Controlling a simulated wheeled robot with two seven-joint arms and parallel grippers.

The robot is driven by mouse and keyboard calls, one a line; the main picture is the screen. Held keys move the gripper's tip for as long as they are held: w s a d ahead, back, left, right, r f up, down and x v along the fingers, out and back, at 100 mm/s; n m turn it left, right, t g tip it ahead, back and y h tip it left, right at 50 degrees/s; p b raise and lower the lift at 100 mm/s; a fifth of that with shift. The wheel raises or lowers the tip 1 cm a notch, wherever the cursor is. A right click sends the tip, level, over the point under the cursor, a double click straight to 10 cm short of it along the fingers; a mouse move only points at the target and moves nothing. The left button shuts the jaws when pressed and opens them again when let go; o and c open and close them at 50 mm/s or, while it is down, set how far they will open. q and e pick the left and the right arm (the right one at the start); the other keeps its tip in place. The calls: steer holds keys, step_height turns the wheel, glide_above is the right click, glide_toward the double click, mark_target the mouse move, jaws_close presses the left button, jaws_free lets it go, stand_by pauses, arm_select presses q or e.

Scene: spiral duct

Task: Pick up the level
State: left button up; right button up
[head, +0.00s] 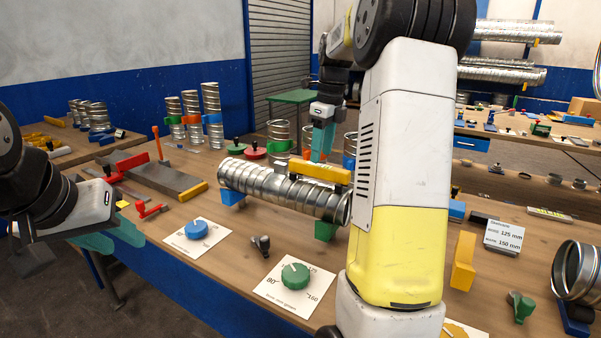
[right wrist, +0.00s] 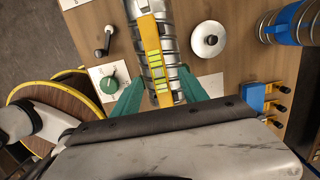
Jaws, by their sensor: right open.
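The level is a yellow bar (head: 320,172) lying along the top of a silver spiral duct (head: 262,190) in the head view. In the right wrist view the level (right wrist: 151,52) shows its green vials, with the duct (right wrist: 169,45) under it. My right gripper (head: 322,145) is above the level, its teal fingers pointing down. In the right wrist view the right gripper (right wrist: 161,80) is open, one finger on each side of the level and duct, with visible gaps. My left gripper (head: 112,238) is at the left, off the table's front edge, away from the level; its jaw opening is unclear.
The duct rests on blue (head: 231,197) and green (head: 326,229) supports. Blue (head: 196,229) and green (head: 295,275) knobs on white cards stand in front. Upright ducts (head: 212,115) stand behind. A yellow block (head: 463,262) and a sign (head: 503,238) are at right.

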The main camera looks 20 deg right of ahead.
mark_target(319, 165)
steer(key=f, duration=0.5)
steer(key=shift+w+a+f, duration=0.2)
steer(key=shift+a, duration=0.1)
steer(key=shift+c, duration=0.4)
steer(key=shift+r, duration=0.1)
jaws_close()
